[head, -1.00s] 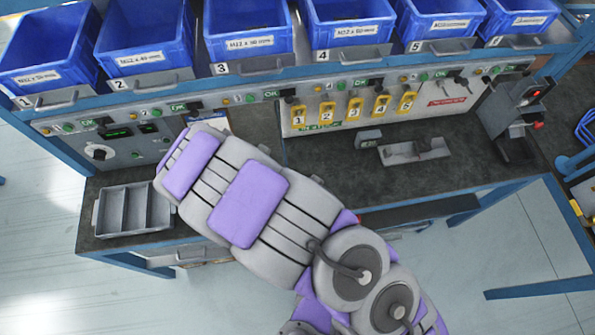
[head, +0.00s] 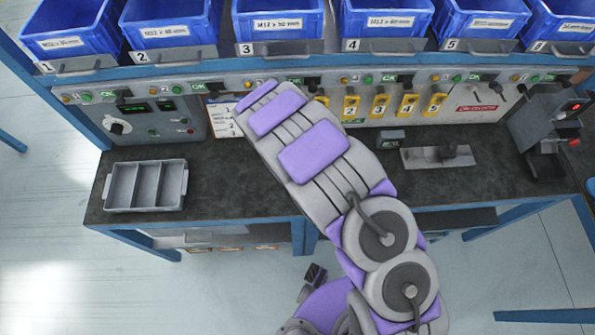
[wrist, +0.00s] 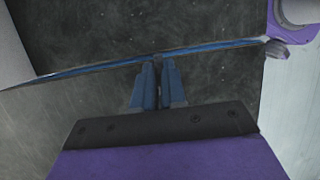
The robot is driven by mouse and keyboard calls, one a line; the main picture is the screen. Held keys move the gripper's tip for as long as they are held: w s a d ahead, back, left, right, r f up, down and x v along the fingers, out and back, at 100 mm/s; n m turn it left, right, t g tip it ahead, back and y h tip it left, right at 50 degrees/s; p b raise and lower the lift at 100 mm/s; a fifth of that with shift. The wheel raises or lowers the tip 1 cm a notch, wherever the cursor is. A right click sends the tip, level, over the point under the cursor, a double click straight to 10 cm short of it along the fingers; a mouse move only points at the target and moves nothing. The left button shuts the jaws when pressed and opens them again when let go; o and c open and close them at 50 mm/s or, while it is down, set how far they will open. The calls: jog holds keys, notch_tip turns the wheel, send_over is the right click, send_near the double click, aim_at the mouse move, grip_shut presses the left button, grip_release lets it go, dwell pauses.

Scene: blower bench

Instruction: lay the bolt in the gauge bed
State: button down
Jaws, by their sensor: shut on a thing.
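The gauge bed appears to be the grey plate with small upright blocks (head: 438,157) on the right half of the bench in the head view. No bolt lies visibly in it. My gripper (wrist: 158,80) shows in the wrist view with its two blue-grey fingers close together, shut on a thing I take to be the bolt. The bolt is mostly hidden by the fingers; only a small dark bit shows at the tips. In the head view my arm reaches over the bench left of the gauge bed, and the gripper is hidden.
A grey divided tray (head: 146,186) stands at the bench's left. Blue bins (head: 170,22) line the back above a control panel with yellow numbered tags (head: 379,106). A dark device (head: 545,135) stands at the right end. The bench's blue edge (wrist: 90,68) crosses the wrist view.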

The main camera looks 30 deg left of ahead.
jog(key=shift+f, duration=0.35)
jog(key=shift+s+f, duration=0.1)
jog(key=shift+f, duration=0.1)
jog(key=c, duration=1.2)
grip_release()
jog(key=shift+s+d, duration=0.15)
jog(key=shift+r, duration=0.25)
jog(key=p+v, duration=0.3)
jog(key=v, duration=0.9)
jog(key=shift+a, duration=0.2)
